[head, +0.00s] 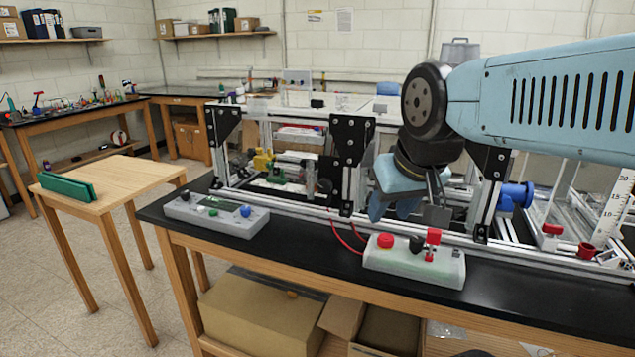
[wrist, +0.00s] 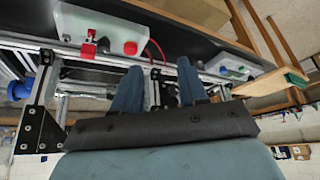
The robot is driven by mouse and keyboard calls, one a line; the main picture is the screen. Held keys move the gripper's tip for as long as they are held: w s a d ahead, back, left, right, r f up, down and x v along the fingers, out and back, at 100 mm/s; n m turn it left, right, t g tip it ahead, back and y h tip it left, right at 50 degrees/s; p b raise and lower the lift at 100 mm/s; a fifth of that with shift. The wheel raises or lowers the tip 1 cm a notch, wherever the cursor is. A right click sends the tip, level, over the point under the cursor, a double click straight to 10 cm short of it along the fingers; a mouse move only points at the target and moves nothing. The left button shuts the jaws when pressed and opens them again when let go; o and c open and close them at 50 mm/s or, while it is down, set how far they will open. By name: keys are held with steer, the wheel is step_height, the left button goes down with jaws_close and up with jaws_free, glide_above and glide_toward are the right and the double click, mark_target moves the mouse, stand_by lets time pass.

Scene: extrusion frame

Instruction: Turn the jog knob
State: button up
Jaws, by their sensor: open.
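Two pale control boxes lie along the black bench's front edge. The right box (head: 400,265) carries a red button (head: 385,240), a black knob (head: 416,244) and a red upright part (head: 432,243). The left box (head: 218,216) carries a blue knob (head: 245,211) and small green, white and dark buttons. I cannot tell which knob is the jog knob. My gripper (head: 393,211) is open and empty, above and behind the right box, touching neither box. In the wrist view its two blue fingers (wrist: 159,66) are apart, with the right box (wrist: 110,24) beyond them at the upper left.
An aluminium extrusion frame (head: 350,215) with black brackets (head: 352,140) stands close behind the boxes. Red cables (head: 346,236) run beside the right box. A wooden side table (head: 115,180) with a green item stands left. The bench between the boxes is clear.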

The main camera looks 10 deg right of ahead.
steer(key=shift+o, duration=1.3)
steer(key=shift+f, duration=0.1)
steer(key=w+d+f+n+g+h, duration=0.4)
steer(key=d+f+n+h, duration=0.1)
steer(key=f+h, duration=0.1)
steer(key=n+t+h, duration=0.5)
steer(key=n+t, duration=0.8)
steer(key=n, duration=0.8)
glide_toward(324, 188)
steer(key=x, duration=1.1)
steer(key=shift+w+d, duration=0.1)
steer(key=shift+w, duration=0.15)
steer(key=shift+c, duration=0.3)
